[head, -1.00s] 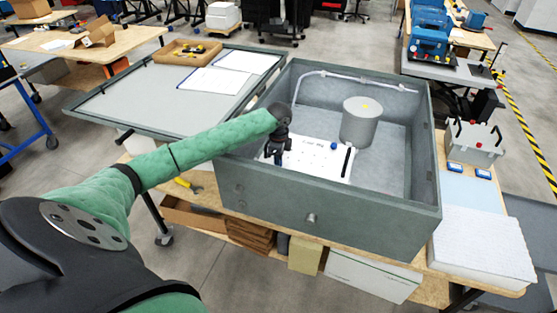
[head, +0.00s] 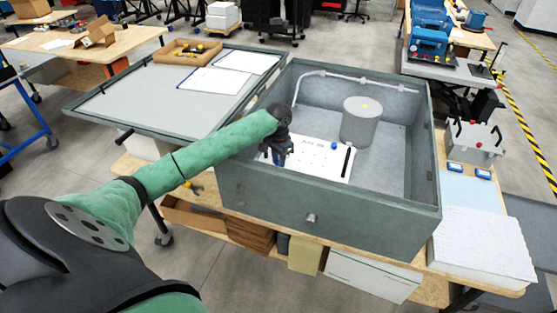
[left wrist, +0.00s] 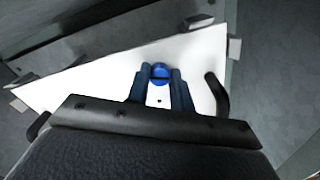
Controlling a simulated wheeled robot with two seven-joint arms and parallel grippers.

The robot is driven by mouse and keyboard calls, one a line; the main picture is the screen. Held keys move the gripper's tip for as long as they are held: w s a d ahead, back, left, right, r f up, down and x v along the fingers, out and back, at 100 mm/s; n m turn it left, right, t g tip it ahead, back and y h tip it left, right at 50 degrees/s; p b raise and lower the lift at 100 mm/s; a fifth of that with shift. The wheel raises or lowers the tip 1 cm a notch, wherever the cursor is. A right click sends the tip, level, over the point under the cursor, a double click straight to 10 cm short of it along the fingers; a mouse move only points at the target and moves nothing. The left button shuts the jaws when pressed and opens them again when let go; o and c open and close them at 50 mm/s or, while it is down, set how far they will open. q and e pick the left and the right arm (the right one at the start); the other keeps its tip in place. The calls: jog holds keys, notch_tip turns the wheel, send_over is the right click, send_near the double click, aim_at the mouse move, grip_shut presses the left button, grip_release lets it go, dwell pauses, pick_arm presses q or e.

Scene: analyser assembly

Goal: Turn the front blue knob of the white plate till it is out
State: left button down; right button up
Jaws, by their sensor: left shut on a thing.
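The white plate (head: 318,160) lies on the floor of the open grey box, with a black handle (head: 347,162) at its right. One blue knob (head: 334,146) stands clear towards the plate's back right. My left gripper (head: 277,161) reaches down over the plate's left part, and it hides what is under it in the head view. In the left wrist view a blue knob (left wrist: 160,71) sits between the two fingertips of the left gripper (left wrist: 161,78), which is shut on it. I cannot tell whether this knob is still seated in the plate. My right gripper is not in view.
The grey box (head: 330,210) has high walls around the plate. A grey cylinder (head: 361,122) stands behind the plate, and a pale pipe (head: 350,76) runs along the back wall. The box's right floor is clear. Its lid (head: 140,95) lies open at the left.

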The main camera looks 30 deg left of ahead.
pick_arm(q)
jog(key=n, duration=0.5)
jog(key=shift+f+n, duration=0.1)
jog(key=shift+n, duration=0.2)
jog(key=n, duration=0.4)
jog(key=shift+d+n, duration=0.1)
jog(key=shift+n, duration=0.2)
jog(key=n, duration=0.4)
jog(key=shift+f+n, duration=0.1)
jog(key=shift+n, duration=0.2)
jog(key=n, duration=1.2)
jog(key=shift+n, duration=0.3)
jog(key=n, duration=0.4)
jog(key=shift+n, duration=2.2)
